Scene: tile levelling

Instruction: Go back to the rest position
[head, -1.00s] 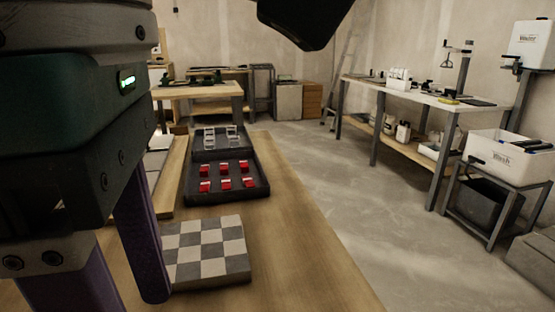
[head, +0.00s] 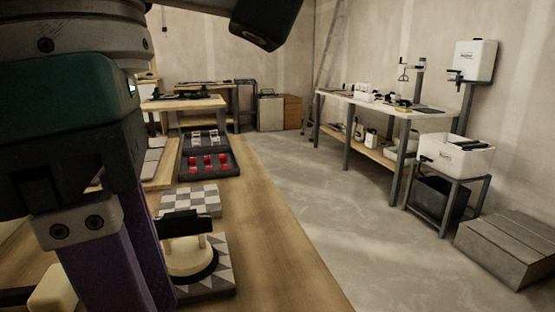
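My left gripper (head: 105,255) fills the left of the head view, large and close, with two purple fingers pointing down. The fingers stand apart with nothing seen between them, and their tips run out of the bottom of the picture. A cream round tool with a black ring and black handle (head: 190,258) stands on a grey and cream tiled panel (head: 222,278), just right of the fingers. A checkered tile panel (head: 190,198) lies beyond it. A dark part of my arm hangs in at the top. My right gripper cannot be made out.
A black tray with red pieces (head: 225,171) and a tray with clear or grey pieces (head: 222,146) lie farther along the wooden bench (head: 265,240). The bench's right strip is clear. A white-topped workbench (head: 380,107) and a wash tub (head: 455,160) stand across open floor.

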